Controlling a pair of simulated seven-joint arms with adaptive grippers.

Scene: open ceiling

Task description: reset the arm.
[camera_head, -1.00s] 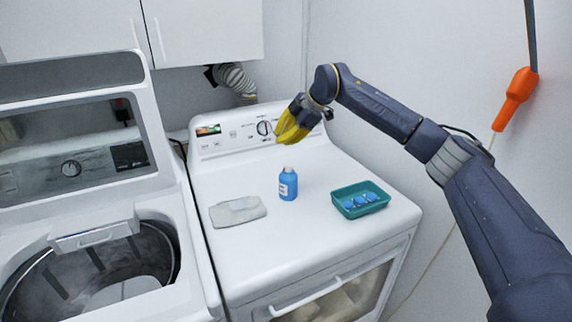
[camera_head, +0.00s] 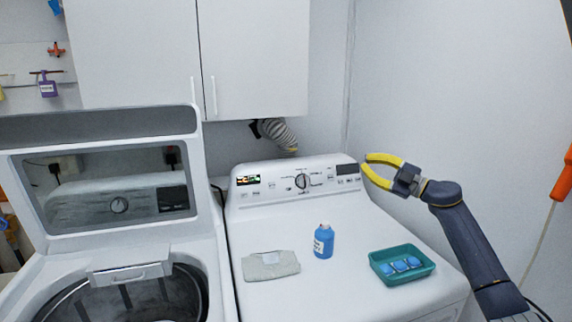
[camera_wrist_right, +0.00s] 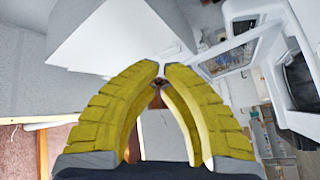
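My right gripper (camera_head: 365,161) has yellow fingers. It is in the air by the right end of the dryer's control panel in the head view, pointing left. Its fingers bow around an empty space, with a small gap between the tips. In the right wrist view the fingers (camera_wrist_right: 163,70) also curve toward each other with a gap and hold nothing. My left gripper is in neither view.
A blue bottle (camera_head: 324,241), a folded grey cloth (camera_head: 270,265) and a teal tray (camera_head: 414,274) with blue pods sit on the white dryer (camera_head: 345,292). The washer (camera_head: 125,252) at left has its lid up. Cabinets (camera_head: 255,60) hang above.

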